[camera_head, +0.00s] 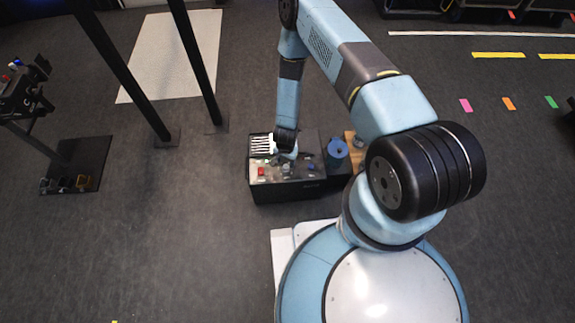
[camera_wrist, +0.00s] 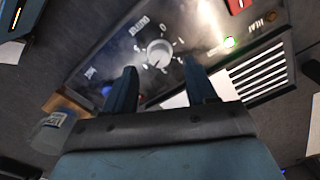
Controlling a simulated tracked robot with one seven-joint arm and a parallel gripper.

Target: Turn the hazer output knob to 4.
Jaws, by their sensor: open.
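The hazer (camera_head: 300,190) is a black box on the floor, with its control panel facing up. In the wrist view its output knob (camera_wrist: 158,52) is a small pale round knob ringed by white numbers and marks, with the word OUTPUT beside it. The knob's exact setting is too small to tell. My gripper (camera_wrist: 159,68) is open, its two dark blue fingers apart and pointing at the knob. The knob shows between and just past the fingertips, with no visible contact. In the head view my gripper (camera_head: 287,152) is over the panel and hides the knob.
A blue container (camera_head: 338,150) stands right of the panel. Black posts (camera_head: 195,60) rise at left.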

